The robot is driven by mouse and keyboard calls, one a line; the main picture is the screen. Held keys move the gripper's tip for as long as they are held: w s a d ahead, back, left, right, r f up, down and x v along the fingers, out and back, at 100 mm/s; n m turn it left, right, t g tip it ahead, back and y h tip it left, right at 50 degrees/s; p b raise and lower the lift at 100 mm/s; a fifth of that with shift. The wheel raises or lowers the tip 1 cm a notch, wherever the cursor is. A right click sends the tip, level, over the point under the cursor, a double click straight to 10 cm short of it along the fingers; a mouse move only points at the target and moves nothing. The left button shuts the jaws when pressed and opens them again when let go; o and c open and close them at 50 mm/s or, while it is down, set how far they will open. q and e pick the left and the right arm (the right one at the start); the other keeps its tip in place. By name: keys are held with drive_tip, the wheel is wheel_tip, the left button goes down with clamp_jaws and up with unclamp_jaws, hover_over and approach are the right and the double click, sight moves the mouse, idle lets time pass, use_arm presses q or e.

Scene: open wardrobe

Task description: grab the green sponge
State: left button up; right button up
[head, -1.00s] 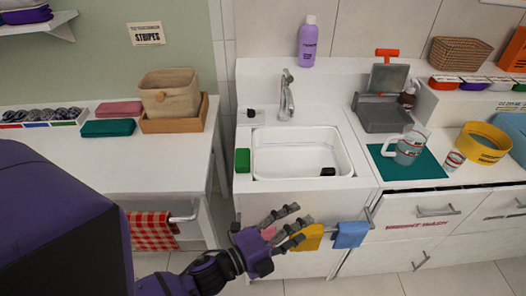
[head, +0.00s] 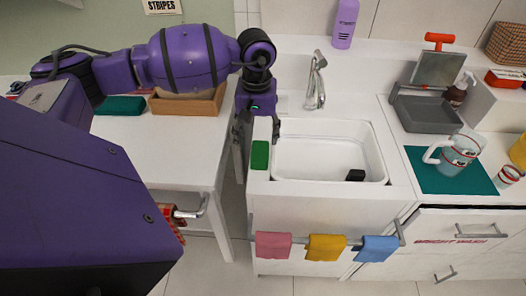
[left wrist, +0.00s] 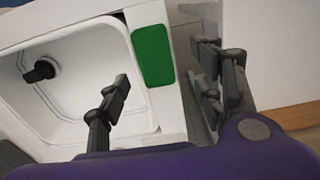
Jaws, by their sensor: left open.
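The green sponge (head: 260,155) lies flat on the left rim of the white sink (head: 385,150), beside the basin. My left gripper (head: 258,130) hangs pointing down just behind and above the sponge in the head view, its fingers apart and empty. In the left wrist view the sponge (left wrist: 153,55) shows beyond and between the open fingers of my left gripper (left wrist: 166,85), one finger on the basin side, the other past the counter's outer edge. The fingers do not visibly touch it. My right gripper is not in view.
A faucet (head: 316,80) stands behind the basin, and a dark drain piece (head: 355,175) is inside. A gap separates the sink unit from the left table (head: 185,150). A wooden tray (head: 190,103) is on that table. Pink, yellow and blue cloths (head: 325,247) hang in front.

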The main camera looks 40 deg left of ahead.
sight(260, 151)
use_arm(q)
drive_tip(key=shift+s+d+f, duration=0.1)
drive_tip(key=shift+f, duration=0.4)
drive_tip(key=shift+s+d+f, duration=0.1)
drive_tip(key=shift+f, duration=0.35)
drive_tip(key=f, duration=0.2)
drive_tip(key=f+p, duration=0.1)
drive_tip(key=shift+w+d+f, duration=0.15)
drive_tip(key=shift+w+f, duration=0.1)
drive_tip(key=shift+f, duration=0.3)
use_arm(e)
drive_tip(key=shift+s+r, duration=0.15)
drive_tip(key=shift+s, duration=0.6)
use_arm(q)
drive_tip(key=c, duration=0.9)
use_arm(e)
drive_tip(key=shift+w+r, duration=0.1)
